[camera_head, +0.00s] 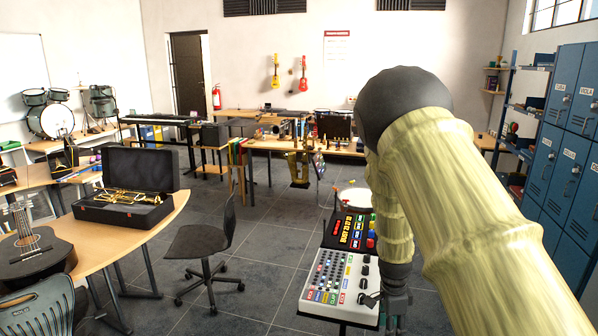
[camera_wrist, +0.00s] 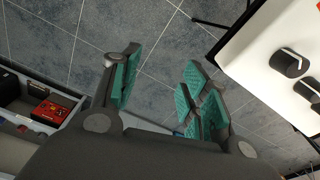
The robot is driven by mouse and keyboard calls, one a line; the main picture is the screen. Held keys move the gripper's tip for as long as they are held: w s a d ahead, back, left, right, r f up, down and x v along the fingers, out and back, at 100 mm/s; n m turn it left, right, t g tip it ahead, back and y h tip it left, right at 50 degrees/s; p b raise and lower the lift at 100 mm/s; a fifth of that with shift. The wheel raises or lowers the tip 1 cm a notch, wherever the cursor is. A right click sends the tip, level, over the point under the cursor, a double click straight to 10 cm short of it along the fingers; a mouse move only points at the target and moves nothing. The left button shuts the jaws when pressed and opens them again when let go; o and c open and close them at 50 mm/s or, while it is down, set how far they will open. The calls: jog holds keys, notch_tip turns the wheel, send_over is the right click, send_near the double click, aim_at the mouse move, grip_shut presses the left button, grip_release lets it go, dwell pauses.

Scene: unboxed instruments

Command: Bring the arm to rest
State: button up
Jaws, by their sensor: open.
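My gripper (camera_wrist: 160,88) is open in the wrist view, with its teal-padded fingers apart. Only grey tiled floor shows between them, and it holds nothing. In the head view my arm comes in from the right, bends at a dark joint and hangs down. My gripper (camera_head: 394,305) is partly visible there, at the right edge of the white mixer (camera_head: 336,280). Whether it touches the mixer cannot be told. The mixer's corner with dark knobs also shows at the right of the wrist view (camera_wrist: 262,45).
A black device with coloured buttons (camera_head: 350,232) sits behind the mixer. Blue lockers (camera_head: 560,150) stand at right. An office chair (camera_head: 203,240) and a desk (camera_head: 150,228) with a trumpet case are at left. A grey open drawer or tray (camera_wrist: 40,140) lies left in the wrist view.

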jog(key=s+f+n+b, duration=0.1)
jog(key=s+f+n, duration=0.5)
jog(key=s+f, duration=0.7)
jog(key=s+f+n, duration=0.6)
jog(key=s+f, duration=0.4)
jog(key=s, duration=0.7)
jog(key=s+a+n, duration=0.1)
jog(key=s+n, duration=0.2)
jog(key=s, duration=0.3)
jog(key=s+a+n+y, duration=0.1)
jog(key=s+a+n, duration=0.1)
jog(key=s, duration=0.3)
jog(key=shift+s+f+n+b, duration=0.35)
jog(key=shift+s+n+b, duration=0.05)
